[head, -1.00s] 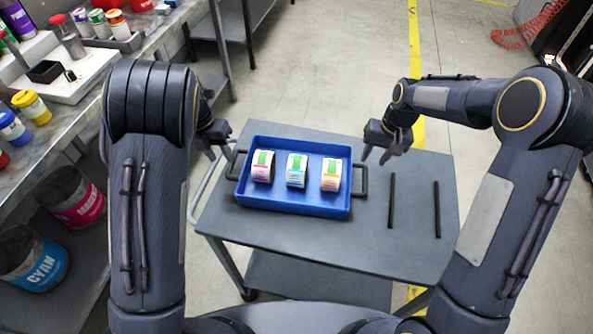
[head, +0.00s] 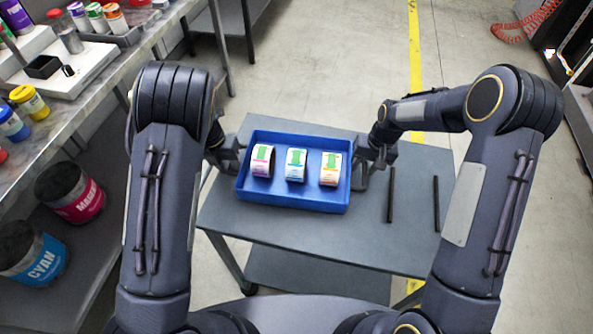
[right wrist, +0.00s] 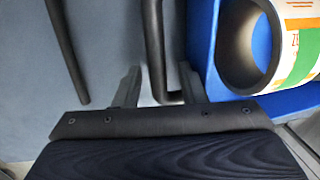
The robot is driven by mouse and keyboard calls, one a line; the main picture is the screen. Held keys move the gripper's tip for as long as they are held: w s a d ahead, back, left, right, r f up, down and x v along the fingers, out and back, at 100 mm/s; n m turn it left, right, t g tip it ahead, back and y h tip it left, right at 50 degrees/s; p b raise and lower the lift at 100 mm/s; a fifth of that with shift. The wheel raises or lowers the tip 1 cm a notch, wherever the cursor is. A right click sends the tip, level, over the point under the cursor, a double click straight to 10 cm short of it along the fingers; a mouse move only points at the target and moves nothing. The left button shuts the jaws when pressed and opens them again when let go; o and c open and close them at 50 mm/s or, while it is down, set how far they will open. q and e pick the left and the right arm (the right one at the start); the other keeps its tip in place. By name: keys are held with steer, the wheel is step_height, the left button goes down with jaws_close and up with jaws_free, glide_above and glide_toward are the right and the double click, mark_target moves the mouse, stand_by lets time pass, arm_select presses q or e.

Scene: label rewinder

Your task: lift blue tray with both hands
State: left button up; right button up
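The blue tray (head: 290,200) sits on the grey cart and holds three label rolls: one pink-edged (head: 262,161), one blue-edged (head: 296,165) and one orange-edged (head: 331,169). My left gripper (head: 232,160) is at the tray's left end and mostly covers the handle there; its finger gap is too small to read. My right gripper (head: 361,166) is at the tray's right end. In the right wrist view, the right gripper's fingers (right wrist: 159,88) are apart, one on each side of the dark tray handle (right wrist: 154,45), with gaps visible beside it.
The grey cart top (head: 300,238) has free room in front of the tray. Two dark rods (head: 391,195) (head: 436,203) lie right of it. A workbench with ink jars (head: 30,102) stands at left, with cyan (head: 40,262) and magenta (head: 75,195) buckets below.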

arm_select(q)
jaws_close()
arm_select(e)
jaws_close()
arm_select(q)
steer(key=shift+r, duration=0.15)
arm_select(e)
steer(key=shift+r, duration=0.15)
